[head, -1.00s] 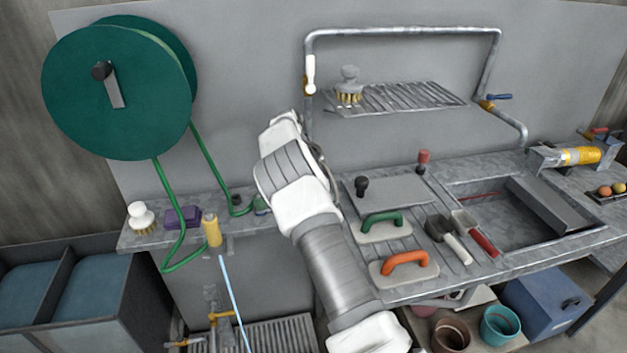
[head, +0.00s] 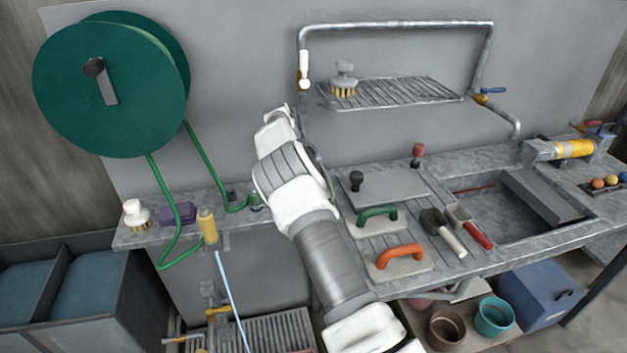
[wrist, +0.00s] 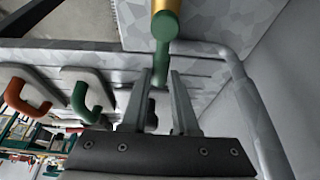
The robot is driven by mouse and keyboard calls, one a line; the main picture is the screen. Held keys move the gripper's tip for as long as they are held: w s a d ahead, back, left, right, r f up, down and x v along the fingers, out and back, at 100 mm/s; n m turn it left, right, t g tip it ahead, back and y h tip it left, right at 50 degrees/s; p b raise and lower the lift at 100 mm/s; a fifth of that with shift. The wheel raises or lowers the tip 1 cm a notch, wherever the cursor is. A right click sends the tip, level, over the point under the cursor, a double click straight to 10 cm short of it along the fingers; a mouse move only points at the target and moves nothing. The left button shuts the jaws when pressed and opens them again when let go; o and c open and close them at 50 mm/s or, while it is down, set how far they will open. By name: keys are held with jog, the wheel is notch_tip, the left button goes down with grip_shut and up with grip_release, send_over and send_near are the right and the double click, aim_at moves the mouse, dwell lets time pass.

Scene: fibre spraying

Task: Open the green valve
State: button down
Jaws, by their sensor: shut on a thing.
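The green valve handle (wrist: 162,58) shows at the top middle of the wrist view, below its brass-coloured body (wrist: 166,6). My gripper (wrist: 158,76) has its two fingers on either side of the handle's lower part and is shut on it. In the head view my arm reaches up from the bottom towards the back wall. There the fingers and the green valve are hidden behind my wrist.
A bent pipe (head: 400,26) with a white-handled valve (head: 304,66) and a blue-handled valve (head: 487,93) stands behind the bench. Green-handled (head: 377,218) and orange-handled (head: 397,259) floats lie right of my arm. A green hose reel (head: 108,88) hangs at left.

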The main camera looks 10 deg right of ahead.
jog(key=c, duration=0.7)
grip_release()
jog(key=shift+r, duration=0.1)
jog(key=p+v, duration=0.3)
jog(key=v, duration=1.4)
jog(key=shift+r, duration=0.1)
jog(key=shift+r, duration=0.1)
